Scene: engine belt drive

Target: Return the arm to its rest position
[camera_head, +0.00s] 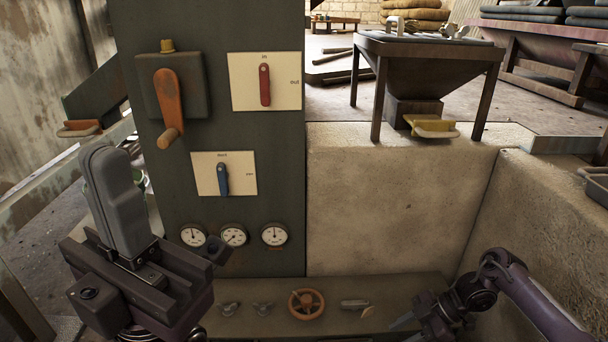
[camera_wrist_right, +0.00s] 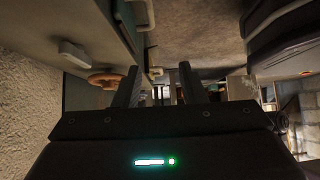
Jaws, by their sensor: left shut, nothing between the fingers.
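My left gripper (camera_head: 108,155) stands upright at the left of the head view, its grey fingers together with nothing between them. It is in front of the left edge of the dark control panel (camera_head: 210,125) and apart from the levers. My right arm (camera_head: 505,280) comes in from the lower right of the head view, and its gripper is low there, partly cut off by the bottom edge. In the right wrist view, the two dark fingers of my right gripper (camera_wrist_right: 158,80) stand apart with nothing seen gripped between them.
The panel carries an orange crank (camera_head: 167,100), a red lever (camera_head: 265,85), a blue lever (camera_head: 223,179) and several gauges (camera_head: 233,235). An orange handwheel (camera_head: 306,304) sits on the low ledge (camera_head: 400,287).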

